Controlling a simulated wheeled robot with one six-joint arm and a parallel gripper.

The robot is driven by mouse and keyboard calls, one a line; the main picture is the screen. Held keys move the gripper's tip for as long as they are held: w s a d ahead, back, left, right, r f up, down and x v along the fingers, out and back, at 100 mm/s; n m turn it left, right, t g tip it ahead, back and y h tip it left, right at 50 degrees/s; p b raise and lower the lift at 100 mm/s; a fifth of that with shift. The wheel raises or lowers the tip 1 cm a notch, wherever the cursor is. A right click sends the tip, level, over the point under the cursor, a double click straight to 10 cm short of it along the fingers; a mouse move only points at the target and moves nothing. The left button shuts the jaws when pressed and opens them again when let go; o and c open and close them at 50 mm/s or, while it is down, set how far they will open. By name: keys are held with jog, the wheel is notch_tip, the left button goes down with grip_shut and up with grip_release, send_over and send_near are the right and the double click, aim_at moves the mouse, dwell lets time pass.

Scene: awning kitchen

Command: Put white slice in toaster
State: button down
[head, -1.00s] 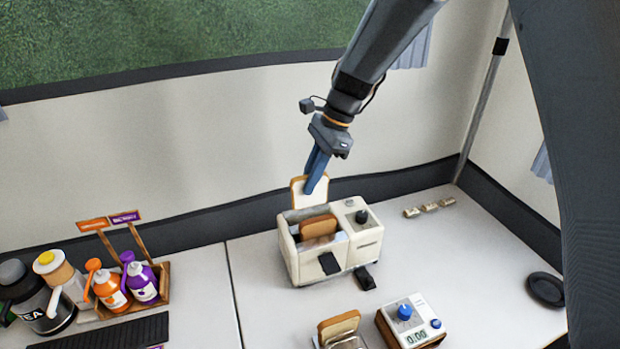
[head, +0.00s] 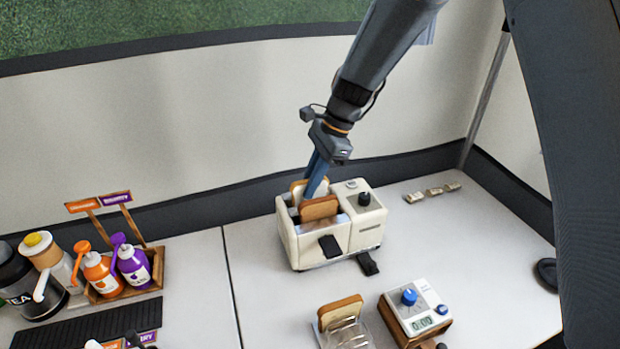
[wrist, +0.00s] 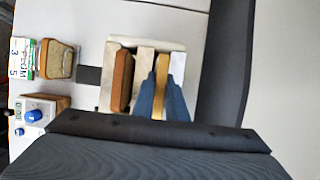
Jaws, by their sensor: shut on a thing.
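The cream toaster (head: 330,235) stands on the white counter, with a black lever on its front and a dark knob on top. A browner slice (head: 319,208) sits in its front slot; it also shows in the wrist view (wrist: 123,80). My gripper (head: 314,190) is shut on the white slice (head: 298,187), which is upright at the rear slot, its lower part hidden behind the toaster wall and the browner slice. In the wrist view the white slice (wrist: 162,85) lines up with that slot between my blue fingers (wrist: 163,98).
A rack with a bread slice (head: 340,311) and a timer (head: 415,311) reading 0:00 stand in front. Orange and purple pump bottles (head: 133,265) in a wooden caddy stand left. Small blocks (head: 432,192) lie right of the toaster.

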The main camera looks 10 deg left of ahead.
jog(key=shift+f, duration=0.4)
jog(key=c, duration=1.5)
grip_release()
jog(key=shift+o, duration=0.2)
jog(key=shift+r+p, duration=2.9)
jog(key=shift+r, duration=0.65)
jog(key=shift+d, duration=0.15)
